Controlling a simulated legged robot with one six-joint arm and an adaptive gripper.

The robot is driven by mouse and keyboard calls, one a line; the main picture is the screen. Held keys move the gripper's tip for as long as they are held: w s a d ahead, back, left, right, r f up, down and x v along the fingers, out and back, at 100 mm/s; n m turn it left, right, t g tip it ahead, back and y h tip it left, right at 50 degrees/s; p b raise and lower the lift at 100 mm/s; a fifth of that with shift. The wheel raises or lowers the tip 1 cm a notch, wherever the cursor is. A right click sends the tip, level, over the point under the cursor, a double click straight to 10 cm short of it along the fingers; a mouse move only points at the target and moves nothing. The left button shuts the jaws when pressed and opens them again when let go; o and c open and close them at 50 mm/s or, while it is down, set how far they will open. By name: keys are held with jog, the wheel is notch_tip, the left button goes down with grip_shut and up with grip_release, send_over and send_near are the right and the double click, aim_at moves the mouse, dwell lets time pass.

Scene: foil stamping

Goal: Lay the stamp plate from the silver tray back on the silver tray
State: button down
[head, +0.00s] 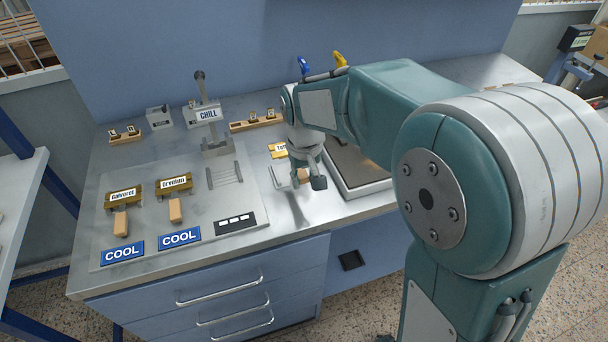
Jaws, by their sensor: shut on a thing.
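My gripper (306,178) points down over the worktop, right of the grey board. It is shut on the wooden handle of a stamp plate (278,150), whose brass head with a partly hidden label shows to the left of the wrist. A small pale edge (275,179) shows just left of the fingers; I cannot tell whether it is the silver tray. A larger metal-rimmed tray (376,188) with a brown inside stands right of the gripper, partly behind my arm. I cannot tell whether the held plate touches anything below.
Two labelled stamp plates, Galvorst (123,195) and Orvelun (174,183), lie on the grey board (130,222) with blue COOL signs (123,251). A CHILL press (211,122) and wooden racks (256,121) stand behind. The worktop front edge is below the gripper.

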aim_at(304, 207)
jog(key=shift+f, duration=3.45)
jog(key=shift+c, duration=1.6)
grip_release()
notch_tip(304, 207, up, 12)
jog(key=shift+s+a+f, duration=0.1)
